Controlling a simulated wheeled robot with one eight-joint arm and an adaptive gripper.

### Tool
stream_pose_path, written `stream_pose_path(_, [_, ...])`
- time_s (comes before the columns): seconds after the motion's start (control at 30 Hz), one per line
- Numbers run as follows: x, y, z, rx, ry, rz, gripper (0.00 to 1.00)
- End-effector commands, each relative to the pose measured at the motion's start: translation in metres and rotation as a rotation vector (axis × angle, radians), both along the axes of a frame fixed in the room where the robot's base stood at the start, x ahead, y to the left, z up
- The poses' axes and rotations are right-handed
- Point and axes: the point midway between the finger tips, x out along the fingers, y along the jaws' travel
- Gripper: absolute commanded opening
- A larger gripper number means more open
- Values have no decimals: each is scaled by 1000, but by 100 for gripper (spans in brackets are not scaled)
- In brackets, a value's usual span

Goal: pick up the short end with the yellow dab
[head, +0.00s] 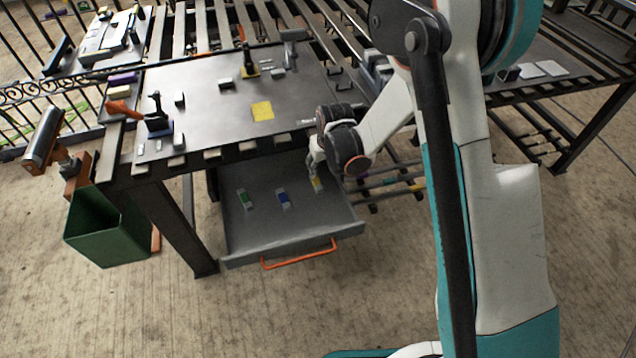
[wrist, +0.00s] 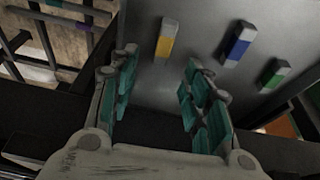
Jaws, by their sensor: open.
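The short end with the yellow dab (head: 317,184) lies in the open drawer (head: 235,225), at its right side. In the wrist view the yellow-dabbed end (wrist: 166,38) shows ahead of my gripper (wrist: 158,75), between the lines of its two fingers and nearer the left one. My gripper is open and empty. In the head view my gripper (head: 313,160) is above the drawer's back right part, close to the yellow-dabbed end. The gap between them is hard to judge.
A blue-dabbed piece (head: 283,198) and a green-dabbed piece (head: 244,198) lie to the left in the drawer. The table top (head: 200,85) overhangs the drawer's back. An orange handle (head: 298,254) is on the drawer front. A green bin (head: 105,230) hangs at left.

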Motion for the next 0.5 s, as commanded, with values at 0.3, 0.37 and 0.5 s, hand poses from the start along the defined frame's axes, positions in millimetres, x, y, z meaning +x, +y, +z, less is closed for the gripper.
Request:
stream_pose_path(0.3, [14,5,-50,1,-1,-1,44])
stream_pose_path(0.37, [15,6,-53,1,-1,-1,44])
stream_pose_path(0.5, [16,7,-58,0,-1,0,44])
